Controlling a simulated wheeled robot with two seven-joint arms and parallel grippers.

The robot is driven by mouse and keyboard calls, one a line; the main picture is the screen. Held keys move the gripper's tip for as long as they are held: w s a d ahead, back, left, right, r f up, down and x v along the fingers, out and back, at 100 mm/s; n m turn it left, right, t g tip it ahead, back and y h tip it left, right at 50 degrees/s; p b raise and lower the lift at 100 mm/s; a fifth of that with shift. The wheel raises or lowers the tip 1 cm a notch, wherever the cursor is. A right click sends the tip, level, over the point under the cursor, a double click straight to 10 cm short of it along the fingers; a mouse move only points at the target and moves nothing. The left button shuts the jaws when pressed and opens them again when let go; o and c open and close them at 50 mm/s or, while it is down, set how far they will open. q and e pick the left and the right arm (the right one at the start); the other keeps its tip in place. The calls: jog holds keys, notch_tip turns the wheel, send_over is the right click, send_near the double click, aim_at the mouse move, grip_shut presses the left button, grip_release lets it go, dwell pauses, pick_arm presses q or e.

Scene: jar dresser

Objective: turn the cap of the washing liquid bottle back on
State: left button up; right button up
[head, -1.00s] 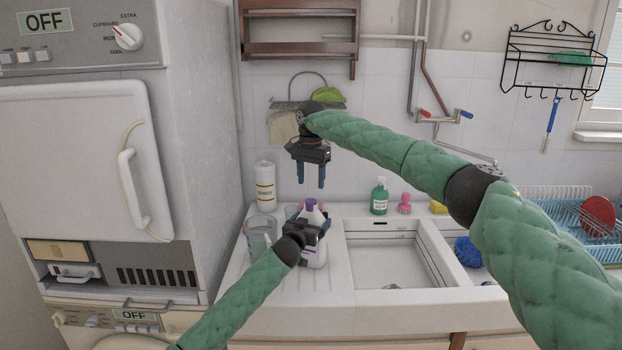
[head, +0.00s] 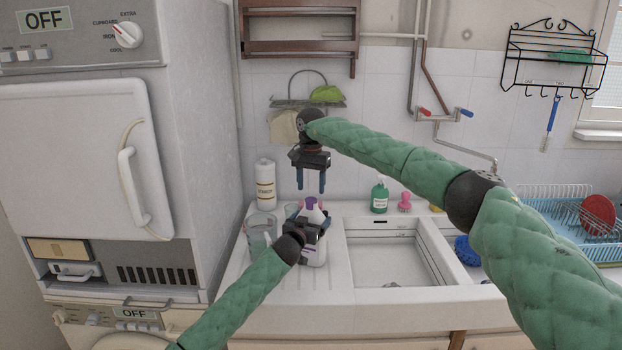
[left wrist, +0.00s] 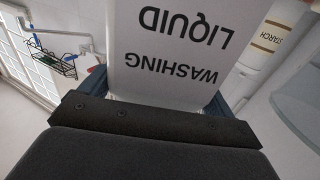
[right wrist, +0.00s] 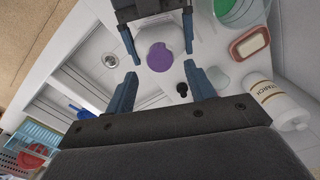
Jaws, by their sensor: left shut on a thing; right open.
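The white washing liquid bottle (head: 317,252) stands upright on the left part of the sink counter. Its label faces the left wrist camera (left wrist: 175,45). A purple cap (head: 311,202) shows at its top and, from above, in the right wrist view (right wrist: 159,57); whether it is seated on the thread cannot be told. My left gripper (head: 312,228) is shut around the bottle's upper body. My right gripper (head: 311,188) is open and empty, fingers pointing down, just above the cap. In the right wrist view its fingertips (right wrist: 164,78) are apart, with the cap beyond them.
A starch bottle (head: 265,185) and a clear jar (head: 261,232) stand left of the bottle. The sink basin (head: 395,260) is to the right. A green soap bottle (head: 379,197) and a pink brush (head: 404,202) stand behind it. The dryer (head: 90,160) fills the left.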

aim_at(311, 199)
jog(key=shift+f, duration=2.8)
jog(key=shift+c, duration=0.4)
jog(key=c, duration=0.9)
